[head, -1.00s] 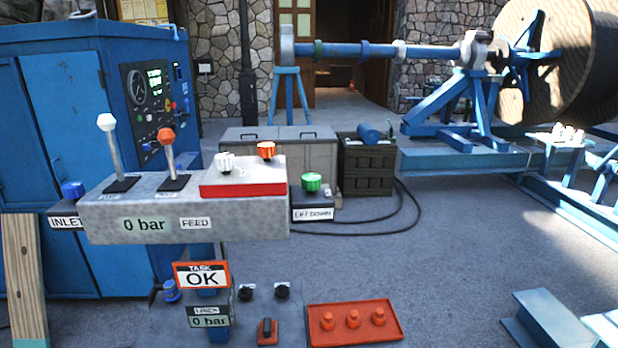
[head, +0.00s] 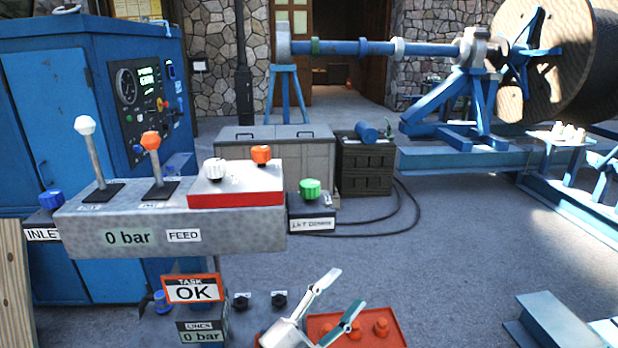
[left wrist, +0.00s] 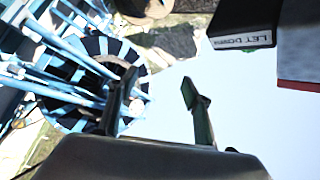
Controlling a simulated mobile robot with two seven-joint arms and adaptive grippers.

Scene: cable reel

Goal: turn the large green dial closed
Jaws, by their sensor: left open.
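The green dial (head: 310,188) sits on a small box labelled LET DOWN (head: 311,224), at the right end of the grey control panel (head: 180,238). My left gripper (head: 342,296) has come in at the bottom of the head view, lower than the dial and nearer to me. Its two fingers are apart with nothing between them. In the left wrist view the gripper (left wrist: 160,95) is also open and empty, and the LET DOWN box (left wrist: 242,30) shows at the upper right. My right gripper is not in view.
White (head: 214,170) and orange (head: 261,154) knobs stand on a red-edged block left of the dial. Two levers (head: 153,165) rise farther left. A red tray (head: 395,328) with red pieces lies below the gripper.

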